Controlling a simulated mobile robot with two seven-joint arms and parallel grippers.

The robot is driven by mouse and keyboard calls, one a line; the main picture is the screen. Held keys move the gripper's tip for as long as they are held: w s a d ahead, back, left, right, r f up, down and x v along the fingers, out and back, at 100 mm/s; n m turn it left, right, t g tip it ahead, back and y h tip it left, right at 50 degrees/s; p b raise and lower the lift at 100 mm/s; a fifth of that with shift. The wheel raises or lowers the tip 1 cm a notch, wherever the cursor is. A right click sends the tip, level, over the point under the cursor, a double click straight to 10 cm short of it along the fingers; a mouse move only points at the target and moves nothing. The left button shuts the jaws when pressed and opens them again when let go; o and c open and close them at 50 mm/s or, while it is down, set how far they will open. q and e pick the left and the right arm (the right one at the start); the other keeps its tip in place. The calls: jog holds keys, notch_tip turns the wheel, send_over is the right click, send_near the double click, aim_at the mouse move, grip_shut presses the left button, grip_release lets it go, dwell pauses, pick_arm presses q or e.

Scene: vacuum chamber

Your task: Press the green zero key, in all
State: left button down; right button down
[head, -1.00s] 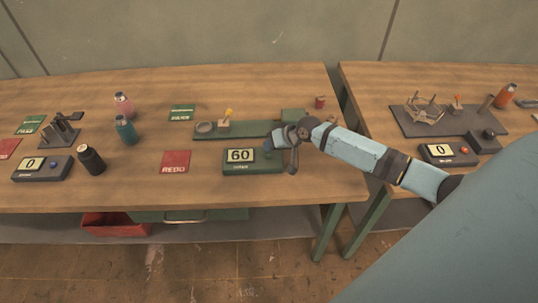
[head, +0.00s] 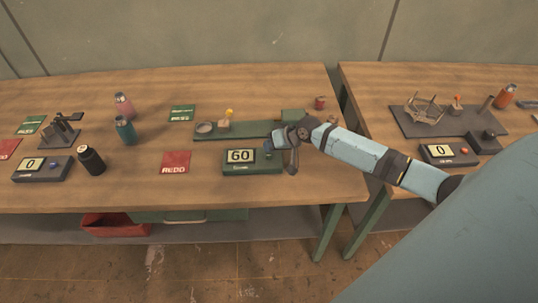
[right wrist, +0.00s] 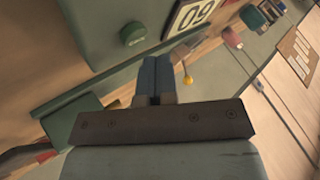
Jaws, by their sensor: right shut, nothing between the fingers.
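A green box with a display reading 60 (head: 240,168) sits near the front edge of the left table. In the right wrist view its display (right wrist: 190,17) shows turned on its side, with a round green key (right wrist: 133,33) beside it. My right gripper (head: 270,148) is over the right end of the box, hiding the key in the head view. In the right wrist view its fingertips (right wrist: 155,62) are together and empty. They appear apart from the key, though the exact gap is hard to tell. My left gripper is not in view.
A green base plate (head: 180,132) with a yellow-topped lever (head: 229,114) lies behind the box. A red REDO card (head: 176,162) lies left of it. Bottles stand farther left.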

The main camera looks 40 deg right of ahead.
aim_at(270, 154)
jog(key=shift+f, duration=0.1)
dwell(0.6)
jog(key=shift+f, duration=0.35)
jog(key=shift+f, duration=0.45)
dwell(0.5)
jog(key=shift+r, duration=0.1)
jog(key=shift+r+p, duration=0.65)
jog(key=shift+r, duration=0.1)
notch_tip(270, 154, up, 5)
jog(key=p, duration=0.4)
jog(key=shift+r+p, duration=0.1)
jog(key=shift+p, duration=0.3)
dwell(0.4)
